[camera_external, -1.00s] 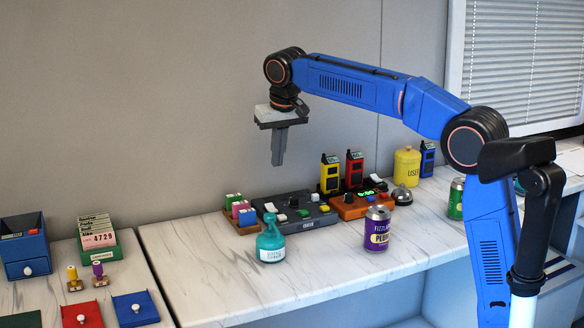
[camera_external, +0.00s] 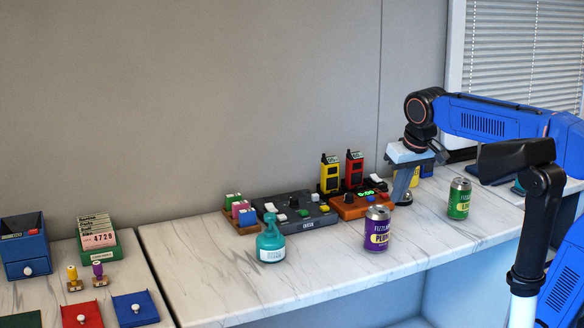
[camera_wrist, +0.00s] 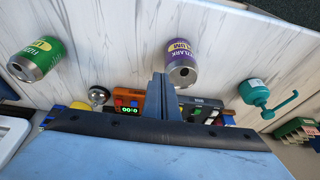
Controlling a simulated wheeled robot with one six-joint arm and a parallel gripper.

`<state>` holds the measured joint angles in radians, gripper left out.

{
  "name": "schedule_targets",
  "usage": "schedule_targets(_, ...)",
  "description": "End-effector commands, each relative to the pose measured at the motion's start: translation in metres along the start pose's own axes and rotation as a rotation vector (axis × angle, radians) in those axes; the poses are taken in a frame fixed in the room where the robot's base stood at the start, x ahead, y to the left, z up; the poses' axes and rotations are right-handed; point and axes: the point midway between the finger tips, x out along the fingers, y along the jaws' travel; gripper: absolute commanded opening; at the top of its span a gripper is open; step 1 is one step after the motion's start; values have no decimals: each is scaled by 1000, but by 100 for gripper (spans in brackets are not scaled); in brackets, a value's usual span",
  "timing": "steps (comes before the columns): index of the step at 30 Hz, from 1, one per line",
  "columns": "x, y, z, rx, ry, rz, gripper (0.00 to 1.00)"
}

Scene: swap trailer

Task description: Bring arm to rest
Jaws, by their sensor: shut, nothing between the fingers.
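My blue arm (camera_external: 490,117) reaches in from the right in the external view, with its wrist bent down. My gripper (camera_external: 402,195) points downward above the right part of the marble counter (camera_external: 330,262). Its fingers are shut and empty, in front of the yellow canister and the bell. In the wrist view the closed fingers of my gripper (camera_wrist: 162,88) point toward the counter, near the purple can (camera_wrist: 181,68) in that picture. Whether the fingertips clear the orange box and the bell closely cannot be told.
The purple can (camera_external: 377,230) and green can (camera_external: 459,199) stand on the counter. A teal bottle (camera_external: 270,240), a dark console (camera_external: 295,209), an orange box (camera_external: 358,204) and yellow and red radios (camera_external: 331,173) stand left of my gripper. A dark post (camera_external: 538,215) rises at right.

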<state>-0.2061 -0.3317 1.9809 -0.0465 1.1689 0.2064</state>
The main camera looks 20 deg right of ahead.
Motion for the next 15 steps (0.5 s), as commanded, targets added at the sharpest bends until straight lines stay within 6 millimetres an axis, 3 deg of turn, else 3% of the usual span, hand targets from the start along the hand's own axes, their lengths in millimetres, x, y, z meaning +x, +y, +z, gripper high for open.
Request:
schedule_targets(6,16,34,76,3,28,5,0)
schedule_targets(15,56,65,180,5,65,14,0)
